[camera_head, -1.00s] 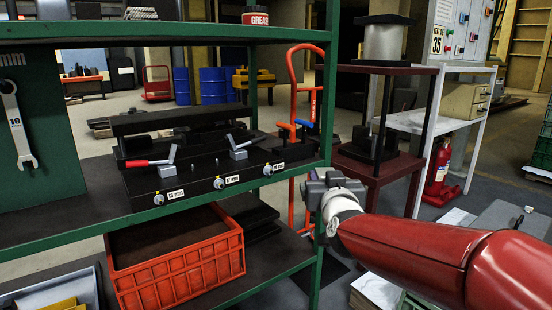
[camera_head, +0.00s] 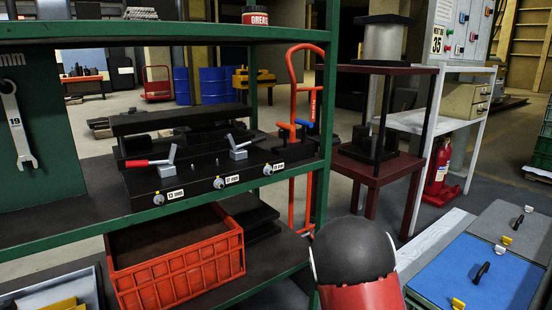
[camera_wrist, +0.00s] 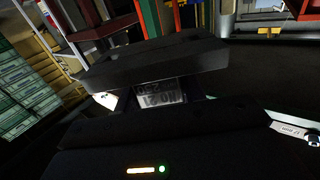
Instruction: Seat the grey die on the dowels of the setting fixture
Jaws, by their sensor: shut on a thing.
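In the wrist view a dark, charcoal-looking block (camera_wrist: 155,62), which I take for the grey die, lies just beyond my gripper (camera_wrist: 158,106). A pale plate with upside-down lettering, partly readable as "NO 21", shows just below the block. My gripper is shut on the die; the fingertips are mostly hidden in shadow. In the head view my gripper and the die are out of sight. A black fixture (camera_head: 147,188) with toggle clamps and size labels stands on the green shelf; it may be the setting fixture.
An orange crate (camera_head: 180,270) sits on the lower shelf. A green shelf post (camera_head: 324,130) stands right of the fixture. A blue-topped case (camera_head: 470,275) and a grey one (camera_head: 520,228) are at the right. A small label (camera_wrist: 290,130) shows in the wrist view.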

